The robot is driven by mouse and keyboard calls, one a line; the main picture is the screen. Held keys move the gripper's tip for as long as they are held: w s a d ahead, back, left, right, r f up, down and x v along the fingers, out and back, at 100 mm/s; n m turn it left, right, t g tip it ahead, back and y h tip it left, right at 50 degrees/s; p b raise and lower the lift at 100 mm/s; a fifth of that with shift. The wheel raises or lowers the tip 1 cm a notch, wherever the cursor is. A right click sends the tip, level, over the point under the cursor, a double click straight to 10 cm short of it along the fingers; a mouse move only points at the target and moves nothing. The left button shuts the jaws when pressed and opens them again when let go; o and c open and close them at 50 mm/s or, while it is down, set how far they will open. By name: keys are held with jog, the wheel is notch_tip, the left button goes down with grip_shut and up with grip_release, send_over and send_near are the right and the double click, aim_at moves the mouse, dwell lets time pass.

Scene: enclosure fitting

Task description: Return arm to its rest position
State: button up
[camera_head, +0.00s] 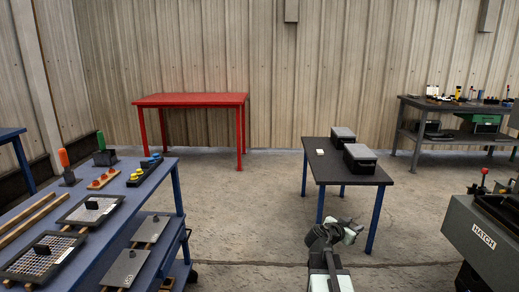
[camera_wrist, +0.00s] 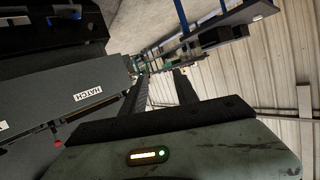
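My arm (camera_head: 327,258) shows at the bottom centre of the head view, bent, in front of the small dark table. My gripper (camera_wrist: 162,73) shows in the wrist view as two dark fingers reaching away from a worn grey-green body with a lit green indicator. The fingers stand apart, with the background visible between them and nothing held. In the head view the gripper's fingertips are too small to make out.
The dark table (camera_head: 340,168) holds two dark boxes with grey lids and a small white item. A blue workbench (camera_head: 150,187) with panels and tools stands left. A grey HATCH unit (camera_head: 470,235) stands right. A red table (camera_head: 190,100) and grey bench (camera_head: 425,103) stand behind. Floor between is clear.

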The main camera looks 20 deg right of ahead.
jog(key=a+f+n+g+y, duration=0.1)
jog(key=a+f+n+y, duration=0.4)
jog(key=a, duration=0.8)
jog(key=a+f+g+y, duration=0.15)
jog(key=a+f, duration=0.55)
jog(key=a, duration=0.7)
jog(key=s+a+f+n+g+y, duration=0.45)
jog(key=s+a+n+y, duration=0.25)
jog(key=s+a+n, duration=0.5)
notch_tip(320, 180, up, 25)
jog(key=w+a+m+p, duration=0.1)
jog(key=m+p, duration=0.1)
jog(key=p, duration=2.3)
jog(key=shift+w+a+m+t, duration=0.2)
jog(key=shift+w+m+t, duration=0.1)
jog(key=shift+w+t, duration=0.1)
jog(key=shift+f, duration=0.15)
